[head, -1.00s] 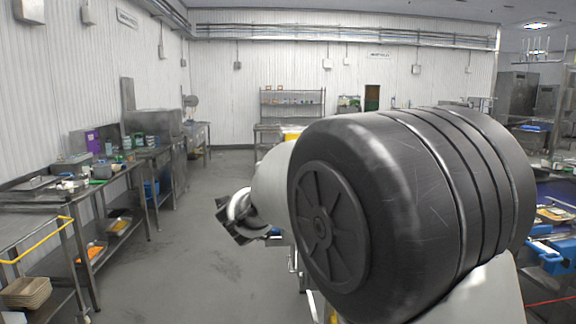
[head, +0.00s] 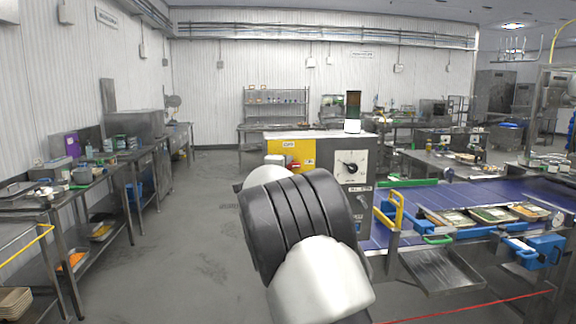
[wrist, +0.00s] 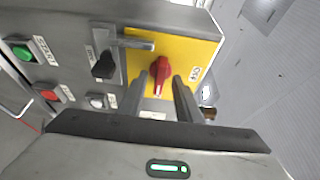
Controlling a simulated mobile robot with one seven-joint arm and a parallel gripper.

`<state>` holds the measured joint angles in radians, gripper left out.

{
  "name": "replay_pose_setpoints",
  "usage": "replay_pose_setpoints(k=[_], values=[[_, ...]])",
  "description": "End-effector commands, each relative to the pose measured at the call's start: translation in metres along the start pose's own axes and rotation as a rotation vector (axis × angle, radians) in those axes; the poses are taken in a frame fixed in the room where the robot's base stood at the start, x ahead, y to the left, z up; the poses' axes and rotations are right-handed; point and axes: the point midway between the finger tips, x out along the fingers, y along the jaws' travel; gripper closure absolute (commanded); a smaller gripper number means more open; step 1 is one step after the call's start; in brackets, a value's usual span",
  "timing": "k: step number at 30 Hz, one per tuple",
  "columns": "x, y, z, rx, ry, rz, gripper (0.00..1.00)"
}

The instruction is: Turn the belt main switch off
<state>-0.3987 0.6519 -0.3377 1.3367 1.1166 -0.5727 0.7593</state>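The belt main switch is a red rotary knob (wrist: 160,72) on a yellow plate (wrist: 199,48) in the wrist view. Its handle stands roughly upright in that picture. My gripper (wrist: 160,82) is open, with one finger to the left and one to the right of the knob's lower part. I cannot tell whether either finger touches it. In the head view the yellow plate (head: 284,148) is on the side of the control cabinet (head: 356,145), with a small red part on it. My gripper is hidden behind my arm there.
The wrist view shows a black selector (wrist: 104,66), a green button (wrist: 22,52) and a red button (wrist: 48,94) left of the plate. The blue conveyor belt (head: 480,194) with food trays lies right of the cabinet. Floor at left is clear.

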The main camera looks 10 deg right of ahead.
Motion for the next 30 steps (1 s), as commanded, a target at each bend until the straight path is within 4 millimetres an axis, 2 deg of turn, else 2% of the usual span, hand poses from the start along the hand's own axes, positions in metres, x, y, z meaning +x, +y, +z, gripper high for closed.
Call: replay_pose_setpoints(k=[4, 13, 18, 19, 30], values=[[0.0103, -0.0001, 0.0007, -0.001, -0.002, 0.000, 0.69], [0.0121, 0.0005, 0.0006, -0.001, -0.002, 0.000, 0.69], [0.0119, 0.0004, 0.0006, -0.001, -0.002, 0.000, 0.97], [0.0119, 0.0004, 0.0006, -0.001, -0.002, 0.000, 1.00], [0.0119, 0.0032, 0.0003, -0.040, -0.001, -0.016, 1.00]])
